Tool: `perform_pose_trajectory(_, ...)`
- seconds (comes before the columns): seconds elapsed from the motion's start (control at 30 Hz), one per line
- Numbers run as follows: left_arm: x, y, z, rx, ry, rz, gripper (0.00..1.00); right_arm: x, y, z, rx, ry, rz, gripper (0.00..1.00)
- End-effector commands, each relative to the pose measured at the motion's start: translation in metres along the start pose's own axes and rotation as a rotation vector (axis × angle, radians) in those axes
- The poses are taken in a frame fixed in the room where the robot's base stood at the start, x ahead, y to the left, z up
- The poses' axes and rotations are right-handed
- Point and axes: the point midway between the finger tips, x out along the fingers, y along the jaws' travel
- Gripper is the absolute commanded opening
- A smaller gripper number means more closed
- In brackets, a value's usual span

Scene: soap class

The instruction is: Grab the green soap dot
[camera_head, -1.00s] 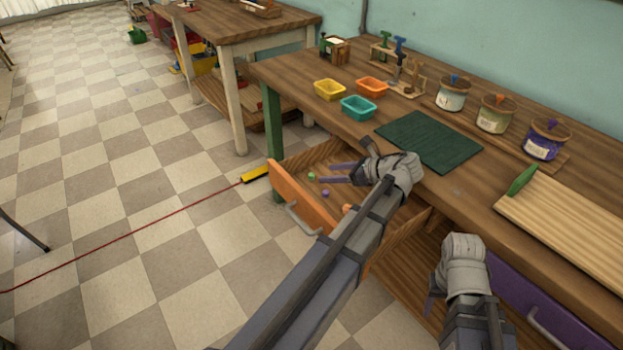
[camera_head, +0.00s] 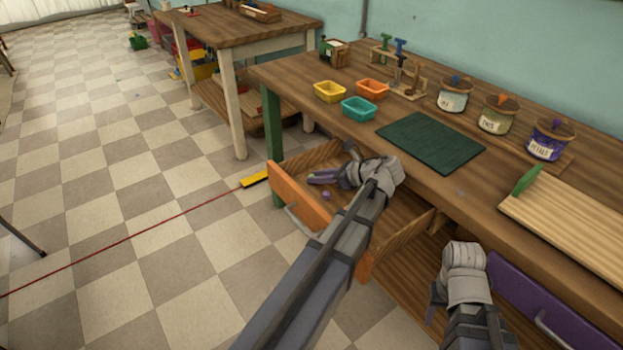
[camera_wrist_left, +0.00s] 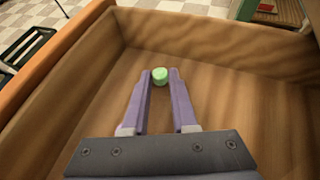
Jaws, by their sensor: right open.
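The green soap dot (camera_wrist_left: 160,76) is a small round piece on the wooden floor of the open drawer (camera_head: 298,196). In the left wrist view it sits between the tips of the purple fingers of my left gripper (camera_wrist_left: 160,82), with a finger close on each side. The fingers look apart, with no clear grip on the dot. In the head view my left gripper (camera_head: 316,177) is low inside the drawer and hides the green dot. My right gripper (camera_head: 432,302) is open and empty, in front of the bench at the lower right.
The drawer's orange front (camera_head: 297,192) and wooden walls surround the fingers. The bench above carries yellow (camera_head: 330,92), orange (camera_head: 372,89) and teal (camera_head: 358,108) trays and a dark green mat (camera_head: 430,142).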

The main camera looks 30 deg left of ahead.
Motion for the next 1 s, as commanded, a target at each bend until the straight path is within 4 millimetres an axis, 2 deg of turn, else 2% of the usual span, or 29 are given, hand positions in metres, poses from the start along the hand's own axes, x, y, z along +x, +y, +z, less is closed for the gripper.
perform_pose_trajectory(0.03,0.000,0.000,0.000,0.000,0.000,0.000,0.19,0.000,0.000,0.000,0.000,0.000,0.000,0.50)
perform_pose_trajectory(0.2,0.000,0.000,0.000,0.000,0.000,0.000,0.00,0.000,0.000,0.000,0.000,0.000,0.000,0.50)
perform_pose_trajectory(0.73,-0.001,0.000,0.001,0.000,0.000,0.000,0.00,-0.001,0.000,0.000,0.000,0.000,0.000,0.50)
perform_pose_trajectory(1.0,-0.009,0.000,0.017,0.000,0.000,0.000,0.00,-0.019,0.001,0.001,0.001,0.000,-0.003,0.50)
